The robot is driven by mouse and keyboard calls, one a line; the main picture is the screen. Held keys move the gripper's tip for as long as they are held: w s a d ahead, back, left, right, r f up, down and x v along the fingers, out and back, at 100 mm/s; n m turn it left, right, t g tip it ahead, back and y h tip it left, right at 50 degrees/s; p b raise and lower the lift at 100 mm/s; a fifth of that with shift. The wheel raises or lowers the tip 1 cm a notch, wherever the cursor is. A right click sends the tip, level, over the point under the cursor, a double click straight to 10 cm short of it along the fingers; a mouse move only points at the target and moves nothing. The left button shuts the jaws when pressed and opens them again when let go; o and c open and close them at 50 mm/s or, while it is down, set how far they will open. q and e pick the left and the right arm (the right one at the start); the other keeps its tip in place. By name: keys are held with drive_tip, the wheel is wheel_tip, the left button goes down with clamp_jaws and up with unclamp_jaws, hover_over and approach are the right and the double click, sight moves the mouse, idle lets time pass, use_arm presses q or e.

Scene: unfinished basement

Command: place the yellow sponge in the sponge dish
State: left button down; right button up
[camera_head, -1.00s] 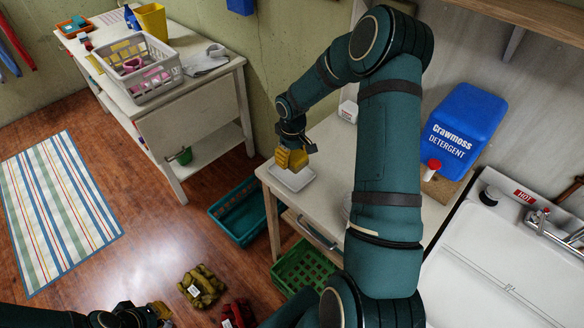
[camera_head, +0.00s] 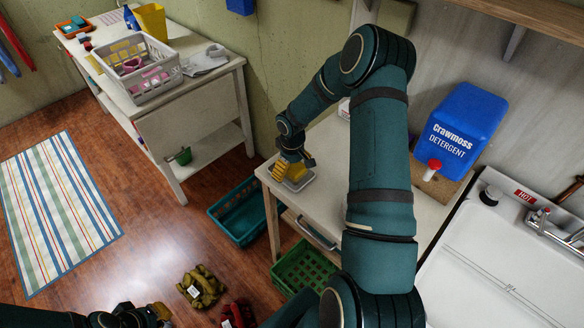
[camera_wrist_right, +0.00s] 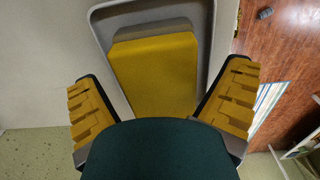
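The yellow sponge (camera_wrist_right: 155,70) lies in the light grey sponge dish (camera_wrist_right: 205,15) in the right wrist view. In the head view the sponge (camera_head: 297,173) and the dish (camera_head: 303,184) are partly covered by my right gripper (camera_head: 295,165), near the front left corner of the wooden table. My right gripper (camera_wrist_right: 163,98) is open, its yellow-padded fingers spread on both sides of the sponge with gaps visible. My left gripper (camera_head: 158,311) is low at the bottom left of the head view, partly cut off. Its opening is unclear.
The blue detergent container (camera_head: 463,130) stands at the table's right, beside the white sink (camera_head: 490,260). A teal crate (camera_head: 238,212) and a green crate (camera_head: 303,268) are on the floor by the table. A bench with a grey basket (camera_head: 150,88) stands back left.

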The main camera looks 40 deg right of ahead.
drive_tip(key=shift+r, duration=0.2)
wheel_tip(320, 180, up, 12)
drive_tip(key=s+a+f+y, duration=0.1)
drive_tip(key=a+f, duration=0.3)
drive_tip(key=a, duration=0.3)
drive_tip(key=s+a+f+t+y, duration=0.1)
drive_tip(key=a+f+y, duration=0.15)
drive_tip(key=a, duration=0.55)
drive_tip(key=s+a+f, duration=0.2)
drive_tip(key=a+f, duration=0.2)
drive_tip(key=a, duration=0.3)
drive_tip(key=s+a+f+m+t, duration=0.1)
drive_tip(key=s+a+f+m, duration=0.2)
drive_tip(key=s+a, duration=0.6)
drive_tip(key=shift+a+f+p, duration=0.2)
drive_tip(key=shift+f+p, duration=0.2)
wheel_tip(320, 180, down, 7)
drive_tip(key=b, duration=0.6)
drive_tip(key=shift+s+a, duration=0.15)
drive_tip(key=shift+s, duration=0.05)
